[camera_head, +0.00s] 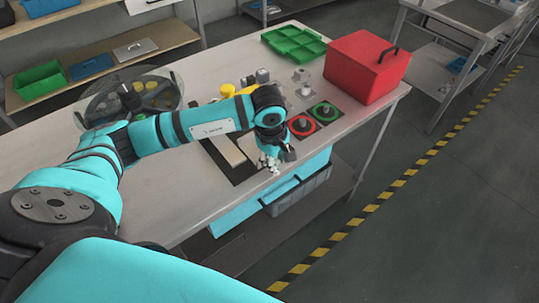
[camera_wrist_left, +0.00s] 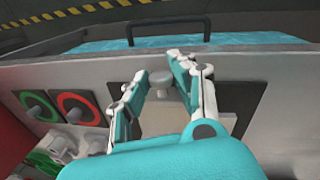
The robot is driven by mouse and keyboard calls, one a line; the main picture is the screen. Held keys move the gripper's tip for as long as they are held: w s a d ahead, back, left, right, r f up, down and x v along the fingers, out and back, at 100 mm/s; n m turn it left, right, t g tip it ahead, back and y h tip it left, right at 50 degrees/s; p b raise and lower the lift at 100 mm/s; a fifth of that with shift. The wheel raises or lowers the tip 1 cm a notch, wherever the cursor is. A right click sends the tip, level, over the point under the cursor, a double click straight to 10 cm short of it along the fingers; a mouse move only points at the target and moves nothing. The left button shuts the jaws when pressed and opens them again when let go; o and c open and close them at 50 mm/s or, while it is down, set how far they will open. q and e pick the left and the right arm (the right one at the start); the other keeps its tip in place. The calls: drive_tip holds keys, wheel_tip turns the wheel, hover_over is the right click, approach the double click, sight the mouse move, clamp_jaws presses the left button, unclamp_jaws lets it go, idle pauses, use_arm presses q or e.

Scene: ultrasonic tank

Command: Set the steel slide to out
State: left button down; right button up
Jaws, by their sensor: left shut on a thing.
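The steel slide appears as a pale flat plate (camera_wrist_left: 165,122) on a dark panel near the table's front edge, with a round grey knob (camera_wrist_left: 160,78) at its far end in the wrist view. My left gripper (camera_head: 268,163) reaches down over the right end of the dark panel. In the wrist view its fingers (camera_wrist_left: 161,70) stand on both sides of the knob and are shut on it. My gripper hides part of the plate and the knob in the head view. My right gripper is in neither view.
Red (camera_head: 301,126) and green (camera_head: 325,112) round dials lie to the gripper's right. A red box (camera_head: 362,72) with a black handle and a green tray (camera_head: 294,44) stand behind. A round glass-like vessel (camera_head: 95,88) is at the left. A grey bin (camera_head: 300,192) sits below the table edge.

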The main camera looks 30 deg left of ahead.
use_arm(q)
drive_tip(key=c, duration=1.1)
unclamp_jaws()
drive_tip(key=shift+s+d, duration=0.15)
drive_tip(key=shift+d, duration=0.1)
drive_tip(key=r, duration=0.4)
drive_tip(key=s+r, duration=0.1)
drive_tip(key=r, duration=0.7)
drive_tip(key=shift+s+a, duration=0.2)
drive_tip(key=shift+s, duration=0.2)
